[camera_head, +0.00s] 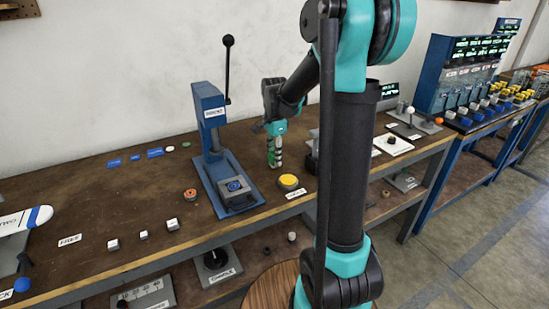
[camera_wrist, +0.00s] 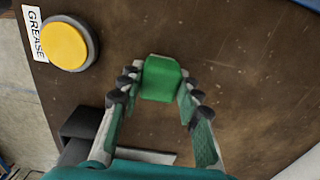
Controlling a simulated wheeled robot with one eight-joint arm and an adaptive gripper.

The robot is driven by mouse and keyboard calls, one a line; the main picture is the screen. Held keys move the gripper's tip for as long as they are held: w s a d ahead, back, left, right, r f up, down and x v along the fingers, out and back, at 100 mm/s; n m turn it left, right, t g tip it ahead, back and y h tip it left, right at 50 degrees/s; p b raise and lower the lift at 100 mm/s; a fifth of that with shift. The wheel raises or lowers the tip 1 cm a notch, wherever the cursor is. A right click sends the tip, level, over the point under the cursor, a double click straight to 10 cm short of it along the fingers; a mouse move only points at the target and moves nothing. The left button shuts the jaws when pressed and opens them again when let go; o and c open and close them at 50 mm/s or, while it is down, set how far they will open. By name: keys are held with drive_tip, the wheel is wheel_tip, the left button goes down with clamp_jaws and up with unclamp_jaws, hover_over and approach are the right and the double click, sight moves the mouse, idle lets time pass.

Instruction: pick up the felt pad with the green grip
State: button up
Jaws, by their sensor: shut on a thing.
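The green grip (camera_wrist: 160,79) is a block between my fingertips in the wrist view. My gripper (camera_wrist: 162,88) is shut on it, with one finger on each side. The felt pad under the grip is hidden from above. In the head view my gripper (camera_head: 275,158) points down over the wooden bench, just right of the blue press; the grip is too small there to tell apart clearly. I cannot tell whether the pad touches the bench top.
A round yellow pad (camera_wrist: 64,44) in a grey rim, labelled GREASE, lies beside my gripper. The blue press (camera_head: 215,150) with a tall lever stands to its left. A white plate (camera_head: 392,145) lies to the right. Several small blocks line the bench's front left.

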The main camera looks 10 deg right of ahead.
wheel_tip(320, 180, up, 20)
idle(0.4)
